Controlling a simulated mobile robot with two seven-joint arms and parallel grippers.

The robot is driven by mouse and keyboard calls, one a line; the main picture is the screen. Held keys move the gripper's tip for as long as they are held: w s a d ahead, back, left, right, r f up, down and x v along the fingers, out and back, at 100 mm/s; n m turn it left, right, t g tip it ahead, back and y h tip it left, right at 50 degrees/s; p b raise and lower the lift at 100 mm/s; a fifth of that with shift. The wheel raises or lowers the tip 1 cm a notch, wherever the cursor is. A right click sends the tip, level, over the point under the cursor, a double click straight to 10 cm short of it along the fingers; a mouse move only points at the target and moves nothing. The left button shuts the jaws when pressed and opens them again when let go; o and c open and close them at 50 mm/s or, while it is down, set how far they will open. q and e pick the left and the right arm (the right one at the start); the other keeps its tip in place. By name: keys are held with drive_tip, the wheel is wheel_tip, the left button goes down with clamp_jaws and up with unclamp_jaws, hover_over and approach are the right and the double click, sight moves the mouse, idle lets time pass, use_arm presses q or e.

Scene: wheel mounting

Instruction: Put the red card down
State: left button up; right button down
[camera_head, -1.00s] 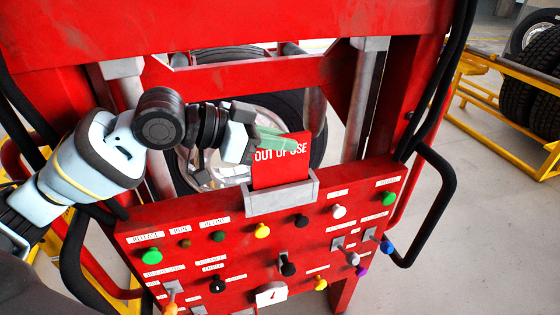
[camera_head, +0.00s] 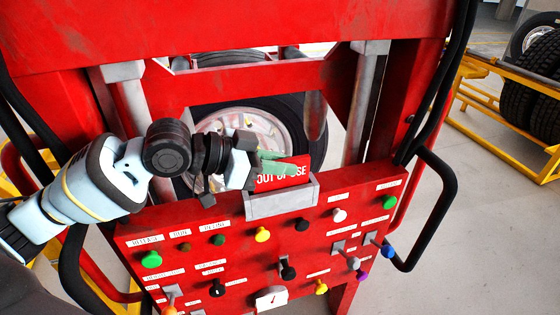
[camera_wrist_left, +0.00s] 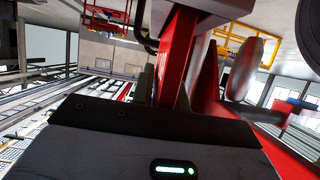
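The red card (camera_head: 283,181) bears white lettering, partly covered, that seems to read "OUT OF USE". It is upright, with its lower part hidden in the grey metal holder (camera_head: 281,206) on top of the red control panel. My left gripper (camera_head: 284,164) comes in from the left, its greenish fingers at the card's upper edge, and appears shut on it. My right gripper is not in view.
The red control panel (camera_head: 240,263) carries several coloured knobs and levers below the holder. A wheel (camera_head: 250,120) stands behind it within the red frame. A black handle (camera_head: 447,200) sticks out at the right. A yellow rack with tyres (camera_head: 500,87) stands farther right.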

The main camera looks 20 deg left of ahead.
use_arm(q)
drive_tip(key=o, duration=0.3)
drive_tip(key=shift+r, duration=0.1)
